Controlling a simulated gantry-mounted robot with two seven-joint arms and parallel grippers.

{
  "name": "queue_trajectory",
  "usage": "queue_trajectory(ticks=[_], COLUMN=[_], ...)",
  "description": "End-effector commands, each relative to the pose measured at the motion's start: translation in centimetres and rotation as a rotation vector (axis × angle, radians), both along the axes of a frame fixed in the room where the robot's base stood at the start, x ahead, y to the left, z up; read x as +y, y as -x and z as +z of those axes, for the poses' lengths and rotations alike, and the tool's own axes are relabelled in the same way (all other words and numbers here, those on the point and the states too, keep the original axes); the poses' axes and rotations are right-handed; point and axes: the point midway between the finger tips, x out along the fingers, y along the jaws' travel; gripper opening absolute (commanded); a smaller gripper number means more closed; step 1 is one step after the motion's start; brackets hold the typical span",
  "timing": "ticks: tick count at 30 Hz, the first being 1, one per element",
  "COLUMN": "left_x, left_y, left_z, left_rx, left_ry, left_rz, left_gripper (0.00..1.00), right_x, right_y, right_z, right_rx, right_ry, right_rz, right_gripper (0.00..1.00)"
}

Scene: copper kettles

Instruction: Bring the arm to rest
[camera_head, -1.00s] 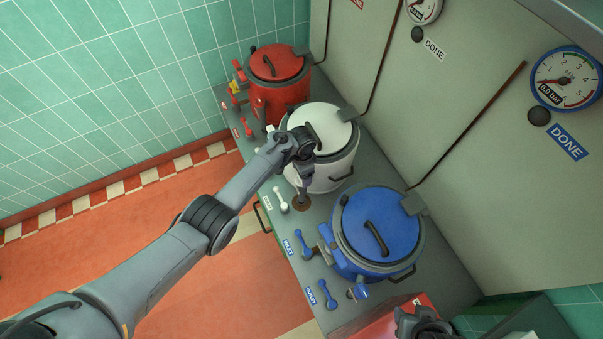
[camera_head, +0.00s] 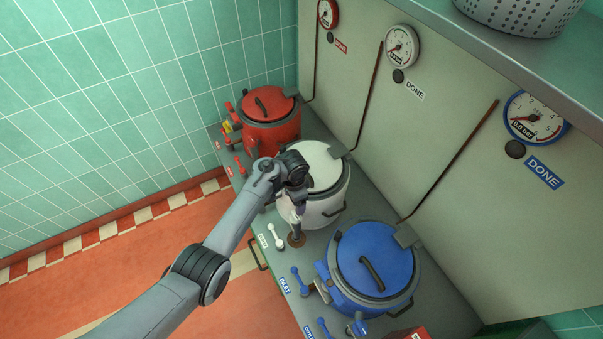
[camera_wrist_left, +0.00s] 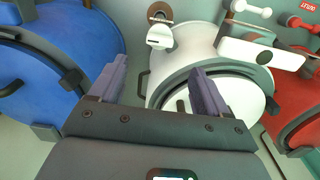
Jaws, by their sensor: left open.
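My left gripper (camera_head: 299,207) is at the front side of the white kettle (camera_head: 326,166) in the head view. In the left wrist view the two purple fingers (camera_wrist_left: 158,85) are spread with nothing between them. The white kettle (camera_wrist_left: 235,98) lies beyond them, its lid closed; whether a finger touches it I cannot tell. The blue kettle (camera_head: 374,262) stands nearer and the red kettle (camera_head: 268,118) farther along the counter, both with lids on. My right gripper is out of view.
Valve levers, one blue (camera_head: 299,281) and one white (camera_head: 276,237), line the front of the grey counter (camera_head: 405,230). The wall panel carries gauges, the blue one (camera_head: 536,117) among them. A shelf with a perforated pot (camera_head: 520,14) is at upper right. Open floor (camera_head: 120,247) lies left.

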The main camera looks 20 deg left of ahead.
Motion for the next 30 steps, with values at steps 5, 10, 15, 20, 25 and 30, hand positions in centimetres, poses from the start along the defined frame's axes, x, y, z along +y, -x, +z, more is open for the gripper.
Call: queue_trajectory(ticks=[5,10,15,20,25,30], left_x=[0.0,0.2,0.9,1.9,2.9,3.6], left_y=[0.6,4.4,12.5,22.2,30.2,35.5], left_z=[-0.7,-4.8,-11.8,-17.1,-18.1,-14.8], left_rx=[0.013,0.085,0.217,0.285,0.265,0.184], left_ry=[0.0,-0.003,-0.011,-0.027,-0.053,-0.065], left_rz=[0.0,0.002,0.004,0.033,0.107,0.208], left_gripper=[0.77,0.77,0.77,0.77,0.77,0.77], right_x=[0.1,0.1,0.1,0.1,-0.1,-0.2], right_y=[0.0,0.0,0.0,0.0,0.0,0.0], right_z=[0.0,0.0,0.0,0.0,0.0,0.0], right_rx=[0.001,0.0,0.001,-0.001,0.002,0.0], right_ry=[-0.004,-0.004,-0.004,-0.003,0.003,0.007], right_rz=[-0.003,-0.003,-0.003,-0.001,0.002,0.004], right_gripper=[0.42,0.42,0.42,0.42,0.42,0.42])
